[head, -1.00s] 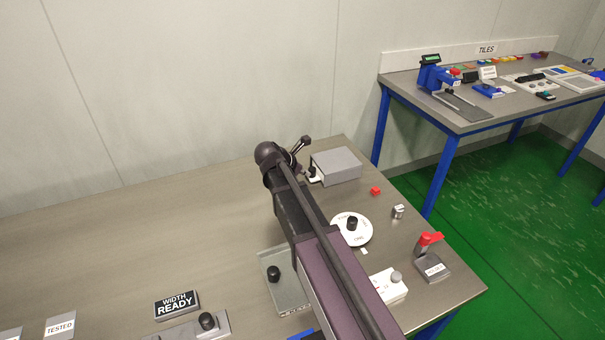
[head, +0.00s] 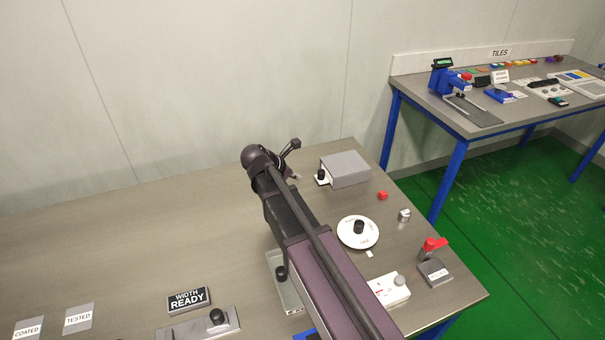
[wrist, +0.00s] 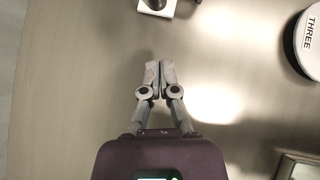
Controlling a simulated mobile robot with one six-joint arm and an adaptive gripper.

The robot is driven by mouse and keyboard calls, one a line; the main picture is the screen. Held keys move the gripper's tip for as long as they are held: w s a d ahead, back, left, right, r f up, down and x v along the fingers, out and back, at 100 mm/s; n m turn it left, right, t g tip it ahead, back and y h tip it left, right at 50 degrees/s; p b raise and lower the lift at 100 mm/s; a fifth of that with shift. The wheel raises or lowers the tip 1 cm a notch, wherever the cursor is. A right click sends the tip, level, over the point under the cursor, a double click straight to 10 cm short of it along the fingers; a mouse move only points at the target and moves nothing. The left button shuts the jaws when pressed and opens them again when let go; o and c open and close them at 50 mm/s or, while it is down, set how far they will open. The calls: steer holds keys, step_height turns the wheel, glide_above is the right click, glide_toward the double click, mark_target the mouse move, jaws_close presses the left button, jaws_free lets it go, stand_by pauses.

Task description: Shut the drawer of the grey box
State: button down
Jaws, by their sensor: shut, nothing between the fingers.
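The grey box (head: 347,168) stands at the back right of the bench. Its white drawer (head: 319,181) with a black knob (head: 321,174) sticks out a little from the box's left side. My gripper (head: 298,177) is shut and empty, just left of the drawer and apart from it. My arm hides part of the gripper in the head view. In the wrist view the closed fingertips (wrist: 160,65) point toward the white drawer part (wrist: 165,12) and its knob at the top edge, with bare bench between. The box body is out of that view.
A small red block (head: 383,196), a metal knob piece (head: 404,215) and a white dial (head: 351,239) stand right of my arm. A red-handled grey unit (head: 435,270) is near the right edge. The bench left of my gripper is clear.

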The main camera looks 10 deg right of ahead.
steer(key=shift+p+v, duration=1.55)
steer(key=shift+v, duration=1.1)
steer(key=s+d+m+g+y, duration=0.1)
steer(key=s+d+m, duration=0.1)
steer(key=s+m, duration=0.1)
steer(key=s+d+f+m+g+y+p, duration=0.1)
steer(key=s+d+m, duration=0.1)
steer(key=s+m, duration=0.1)
steer(key=s+d+f+m+y, duration=0.1)
steer(key=s+d+m, duration=0.2)
steer(key=m, duration=0.2)
steer(key=shift+f+m+g+y+p, duration=0.15)
steer(key=shift+m+g+y+p, duration=0.15)
steer(key=shift+g+p, duration=0.1)
steer(key=s+m+y, duration=0.1)
steer(key=s+m, duration=0.1)
steer(key=m, duration=0.1)
steer(key=s+d+m+y+p, duration=0.1)
steer(key=s+m, duration=0.2)
steer(key=s+d+m+g+y, duration=0.1)
steer(key=s+m, duration=0.1)
steer(key=m, duration=0.1)
steer(key=shift+s+d+y, duration=0.1)
steer(key=shift+s+y, duration=0.1)
steer(key=shift+y, duration=0.1)
steer(key=s+m, duration=0.1)
steer(key=m, duration=0.1)
steer(key=shift+s+m+y, duration=0.2)
steer(key=shift+m+y, duration=0.1)
steer(key=shift+y, duration=0.1)
